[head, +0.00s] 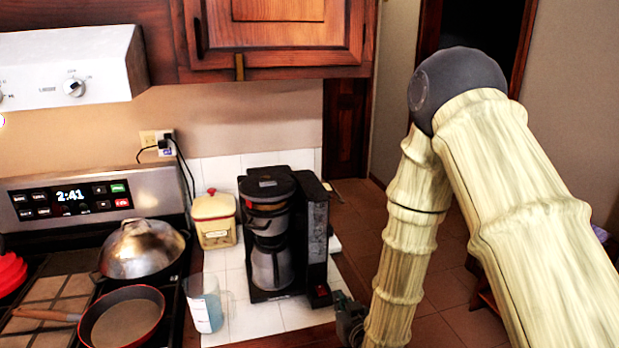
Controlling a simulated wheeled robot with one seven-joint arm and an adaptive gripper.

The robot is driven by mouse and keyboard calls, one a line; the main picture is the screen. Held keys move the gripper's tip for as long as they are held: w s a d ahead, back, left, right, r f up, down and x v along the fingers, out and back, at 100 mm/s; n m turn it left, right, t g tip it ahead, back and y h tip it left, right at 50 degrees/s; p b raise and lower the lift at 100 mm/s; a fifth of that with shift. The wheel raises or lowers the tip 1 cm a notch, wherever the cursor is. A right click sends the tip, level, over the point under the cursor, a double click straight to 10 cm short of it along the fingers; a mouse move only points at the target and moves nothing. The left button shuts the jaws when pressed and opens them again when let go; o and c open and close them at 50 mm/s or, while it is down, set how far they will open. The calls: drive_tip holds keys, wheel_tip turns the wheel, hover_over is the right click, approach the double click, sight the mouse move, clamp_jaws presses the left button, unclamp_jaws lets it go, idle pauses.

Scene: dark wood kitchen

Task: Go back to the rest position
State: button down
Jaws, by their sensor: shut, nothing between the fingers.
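My gripper (349,318) is a small dark shape at the bottom of the head view, mostly hidden behind my pale, bamboo-textured forearm. It is shut and empty. It hangs low beside the right front corner of the white tiled counter (262,318), to the right of the coffee maker. I cannot tell whether it touches the counter edge. My arm is bent at a dark elbow joint at the upper right, with the forearm pointing down.
A black coffee maker (318,240), a cream canister (214,220) and a clear measuring cup (204,302) stand on the counter. A stove at left holds a lidded pan (143,250) and a red frying pan (122,318). Upper cabinets (275,35) hang above. Open floor (455,290) lies right.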

drive_tip(key=s+d+f+m+g+h, duration=0.1)
drive_tip(key=s+d+f+g, duration=0.3)
drive_tip(key=s+f, duration=0.6)
drive_tip(key=s+d+f+m+g+h, duration=0.1)
drive_tip(key=s+d+f+g, duration=0.3)
drive_tip(key=s+f, duration=0.65)
drive_tip(key=s+d+f+g, duration=0.2)
drive_tip(key=s+f, duration=0.1)
drive_tip(key=s, duration=0.3)
drive_tip(key=s+d+f+g+h+b, duration=0.1)
drive_tip(key=s+f+g, duration=0.1)
drive_tip(key=s, duration=0.5)
drive_tip(key=s+d+f+m+g, duration=0.1)
drive_tip(key=s+d+f+g, duration=0.1)
drive_tip(key=s+f, duration=0.2)
drive_tip(key=shift+s+d+f, duration=0.35)
drive_tip(key=shift+s, duration=0.8)
